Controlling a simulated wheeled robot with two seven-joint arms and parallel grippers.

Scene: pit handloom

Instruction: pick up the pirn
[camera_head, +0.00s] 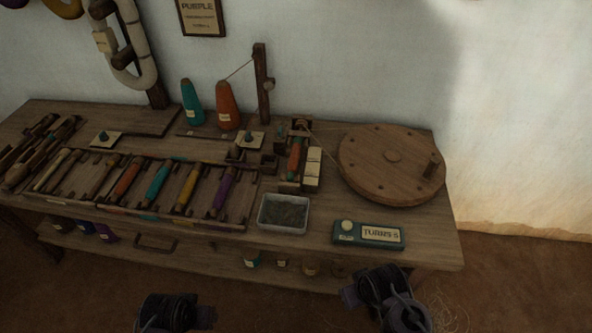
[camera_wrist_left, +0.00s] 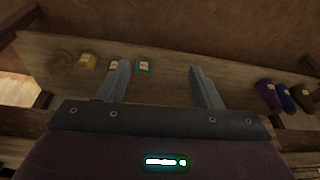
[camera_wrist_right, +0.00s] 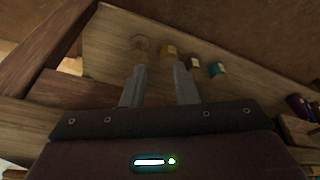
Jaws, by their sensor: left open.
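Several pirns lie side by side in a wooden rack on the bench in the head view, among them an orange pirn (camera_head: 126,178), a teal pirn (camera_head: 158,181), a yellow pirn (camera_head: 188,188) and a purple pirn (camera_head: 222,193). Another orange pirn (camera_head: 294,158) sits at the winder beside the big wheel. My left gripper (camera_wrist_left: 160,67) is open and empty in its wrist view, facing the lower shelf. My right gripper (camera_wrist_right: 159,66) has its fingers apart with nothing between them, a narrower gap. Both arms are low in front of the bench; their fingertips are unclear in the head view.
A wooden wheel (camera_head: 380,165) fills the bench's right end. A metal tray (camera_head: 284,214) and a green box with a sign (camera_head: 368,235) stand at the front edge. Teal (camera_head: 192,103) and orange (camera_head: 229,105) yarn cones stand behind. The lower shelf (camera_wrist_left: 175,85) holds small spools.

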